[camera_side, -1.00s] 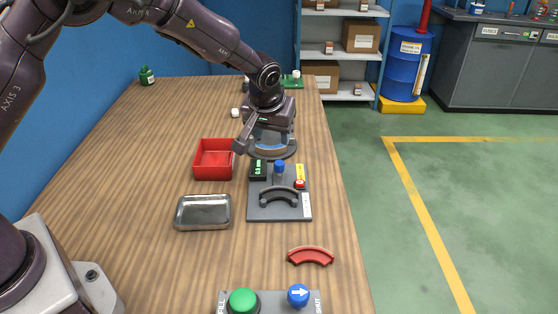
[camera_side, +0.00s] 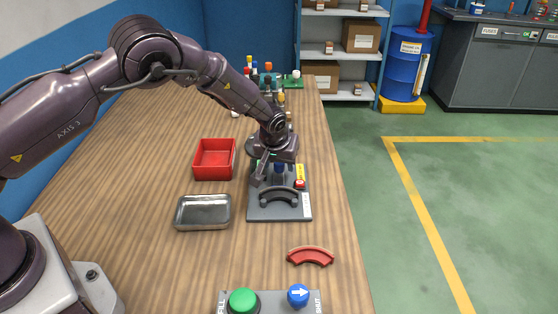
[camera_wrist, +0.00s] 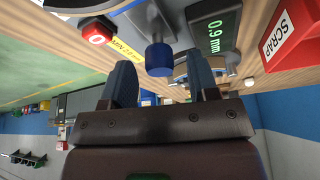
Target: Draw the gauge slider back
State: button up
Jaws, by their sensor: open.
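The gauge (camera_side: 262,212) is a grey plate on the bench, with a dark curved piece (camera_side: 279,191) at its near end. Its slider has a blue knob (camera_side: 279,168), partly hidden by my gripper (camera_side: 276,172) in the side view. In the wrist view the blue knob (camera_wrist: 158,59) appears between the two blue-grey fingers of my gripper (camera_wrist: 163,80), just beyond their tips. The fingers are open and apart, and I see no contact with the knob. A green display (camera_wrist: 214,35) reads 0.9 mm.
A red button (camera_side: 299,184) and yellow label (camera_side: 300,171) sit on the gauge's right side. A red bin (camera_side: 197,174) and metal tray (camera_side: 178,222) stand to the left. A red curved piece (camera_side: 311,256) lies in front, before a panel with green (camera_side: 243,300) and blue (camera_side: 298,294) buttons.

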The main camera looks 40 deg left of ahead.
aim_at(274, 177)
grip_shut()
jog(key=shift+w+a, duration=1.5)
grip_release()
jog(key=v, duration=1.3)
jog(key=shift+s+f, duration=0.1)
